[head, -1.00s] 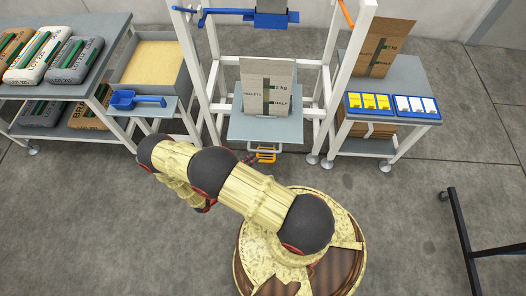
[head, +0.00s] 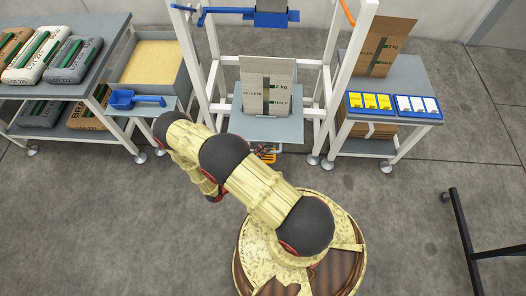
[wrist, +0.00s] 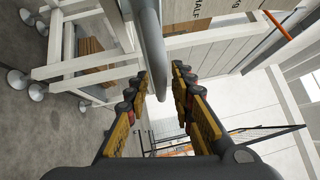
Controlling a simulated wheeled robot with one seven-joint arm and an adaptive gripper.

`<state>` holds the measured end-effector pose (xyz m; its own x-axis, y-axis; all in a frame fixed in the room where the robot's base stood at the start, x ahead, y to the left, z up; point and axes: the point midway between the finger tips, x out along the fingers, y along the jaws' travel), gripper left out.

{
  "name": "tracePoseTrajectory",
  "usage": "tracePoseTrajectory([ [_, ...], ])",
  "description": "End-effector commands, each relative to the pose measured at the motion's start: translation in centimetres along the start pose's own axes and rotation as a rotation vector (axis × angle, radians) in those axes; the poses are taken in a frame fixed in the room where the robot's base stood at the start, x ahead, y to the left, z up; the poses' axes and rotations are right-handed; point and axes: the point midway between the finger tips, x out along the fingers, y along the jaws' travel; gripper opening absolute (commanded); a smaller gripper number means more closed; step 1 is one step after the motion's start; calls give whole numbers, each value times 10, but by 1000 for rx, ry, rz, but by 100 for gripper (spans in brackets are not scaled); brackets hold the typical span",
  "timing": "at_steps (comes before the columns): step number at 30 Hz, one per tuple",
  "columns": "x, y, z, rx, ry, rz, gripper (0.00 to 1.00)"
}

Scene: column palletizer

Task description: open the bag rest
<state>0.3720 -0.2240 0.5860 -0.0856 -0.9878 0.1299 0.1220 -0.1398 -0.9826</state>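The bag rest (head: 285,130) is a grey-blue plate inside the white frame, and a brown paper bag (head: 282,80) marked PELLETS stands upright on it. In the wrist view a grey rounded bar (wrist: 151,45), which looks like the handle at the rest's front, runs between my fingers. My gripper (wrist: 159,75) is open, with a black-and-yellow finger on each side of the bar; I cannot tell whether either touches it. In the head view my gripper (head: 267,156) shows only partly, just below the plate's front edge, and my arm hides part of it.
A bin of yellow pellets (head: 150,62) and a blue scoop (head: 135,99) stand left of the frame. Filled sacks (head: 70,60) lie on the left shelf. The right table (head: 403,78) holds another brown bag (head: 382,48) and label trays (head: 393,106).

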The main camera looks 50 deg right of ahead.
Motion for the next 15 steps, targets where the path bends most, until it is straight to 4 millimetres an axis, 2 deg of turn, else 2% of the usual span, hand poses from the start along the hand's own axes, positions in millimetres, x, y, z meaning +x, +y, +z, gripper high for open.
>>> tracePoseTrajectory([
  [11, 0, 0, 0, 0, 0, 1, 0],
  [15, 0, 0, 0, 0, 0, 1, 0],
])
